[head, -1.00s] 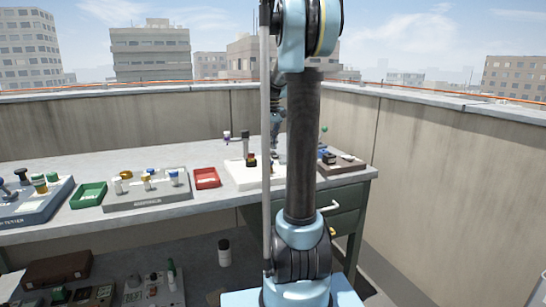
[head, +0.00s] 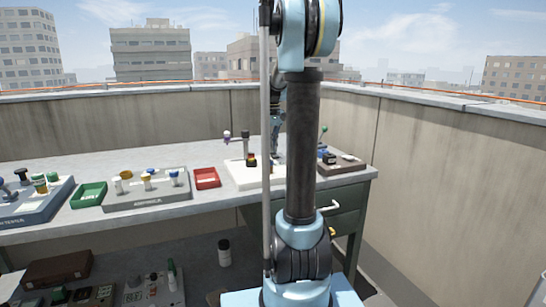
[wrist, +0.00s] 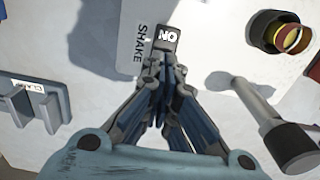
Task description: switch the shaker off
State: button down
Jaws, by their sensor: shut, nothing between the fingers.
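The shaker switch (wrist: 168,36) is a small dark rocker with white letters that read "NO" in the wrist view, beside the vertical word "SHAKE" on a white panel (wrist: 100,50). My gripper (wrist: 162,62) is shut and empty. Its fingertips are at the near edge of the switch; I cannot tell whether they touch it. In the head view the white shaker base (head: 236,176) stands on the bench with a dark post on it. My arm hides its right part, and the switch is not clear there.
A grey post with a round end (wrist: 290,140) and a dark ring with amber glass (wrist: 285,35) flank the gripper's right. On the bench are a red tray (head: 206,178), a green tray (head: 89,195) and a brown block (head: 345,165).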

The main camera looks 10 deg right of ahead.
jog(key=shift+f, duration=0.5)
dwell(0.3)
jog(key=shift+r, duration=3.5)
jog(key=shift+s, duration=0.1)
